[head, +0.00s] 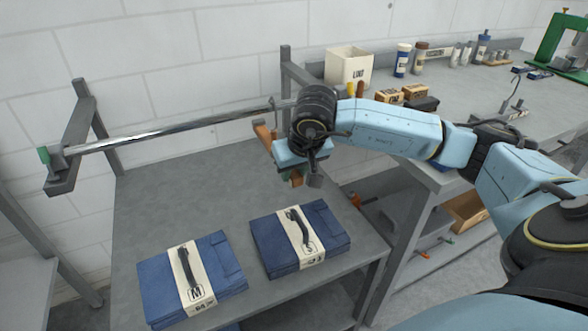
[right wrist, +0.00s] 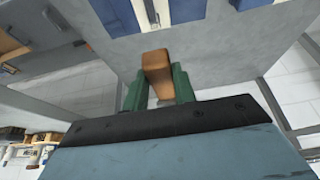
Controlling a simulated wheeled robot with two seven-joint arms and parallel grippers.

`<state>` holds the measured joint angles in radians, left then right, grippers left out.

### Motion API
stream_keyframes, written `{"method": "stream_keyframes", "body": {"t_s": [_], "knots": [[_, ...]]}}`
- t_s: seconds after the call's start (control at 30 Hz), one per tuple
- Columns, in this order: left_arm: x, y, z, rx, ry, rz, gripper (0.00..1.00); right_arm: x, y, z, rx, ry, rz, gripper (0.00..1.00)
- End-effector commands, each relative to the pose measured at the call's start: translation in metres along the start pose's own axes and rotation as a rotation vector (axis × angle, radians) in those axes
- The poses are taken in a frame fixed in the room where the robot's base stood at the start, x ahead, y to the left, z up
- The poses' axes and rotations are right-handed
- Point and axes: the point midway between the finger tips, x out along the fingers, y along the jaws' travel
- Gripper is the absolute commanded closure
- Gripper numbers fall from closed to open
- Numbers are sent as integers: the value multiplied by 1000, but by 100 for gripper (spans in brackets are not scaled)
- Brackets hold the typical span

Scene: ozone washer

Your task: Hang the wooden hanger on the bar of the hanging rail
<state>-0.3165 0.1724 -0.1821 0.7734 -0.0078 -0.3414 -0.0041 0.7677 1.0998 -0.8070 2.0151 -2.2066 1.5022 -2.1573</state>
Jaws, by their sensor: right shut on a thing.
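My right gripper (head: 290,170) is shut on the wooden hanger (head: 264,134), at the right end of the hanging rail. In the right wrist view its green fingers (right wrist: 157,88) clasp the brown wooden hanger (right wrist: 156,65) from both sides. Much of the hanger is hidden behind my wrist in the head view. A thin metal piece, perhaps its hook, shows near the right end of the chrome bar (head: 165,130); I cannot tell whether it is over the bar. The bar's left end sits in a grey bracket (head: 70,160) with a green tip. My left gripper is not in view.
Two folded blue garments with cream bands, one at left (head: 222,262) and one at right (head: 325,232), lie on the grey table (head: 150,205) below the bar. A workbench (head: 450,105) with a cream bin (head: 348,68) and bottles stands at right. The table's back left is clear.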

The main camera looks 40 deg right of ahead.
Motion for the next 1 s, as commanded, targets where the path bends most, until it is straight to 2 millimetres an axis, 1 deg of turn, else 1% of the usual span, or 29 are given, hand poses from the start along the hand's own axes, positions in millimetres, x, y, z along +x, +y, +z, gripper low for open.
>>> {"method": "stream_keyframes", "body": {"t_s": [0.4, 0.43, 0.6, 0.87, 1.0], "knots": [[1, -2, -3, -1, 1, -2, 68, 2, 0, 1, 1, 2, 0, 100], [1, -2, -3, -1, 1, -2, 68, 2, 0, 1, 1, 2, 0, 71], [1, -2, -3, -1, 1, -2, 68, 2, 0, 1, 1, 1, 0, 48], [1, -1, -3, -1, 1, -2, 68, 2, 0, 2, 0, -1, 1, 48], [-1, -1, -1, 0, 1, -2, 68, -7, 0, 1, -1, 1, 0, 48]]}}
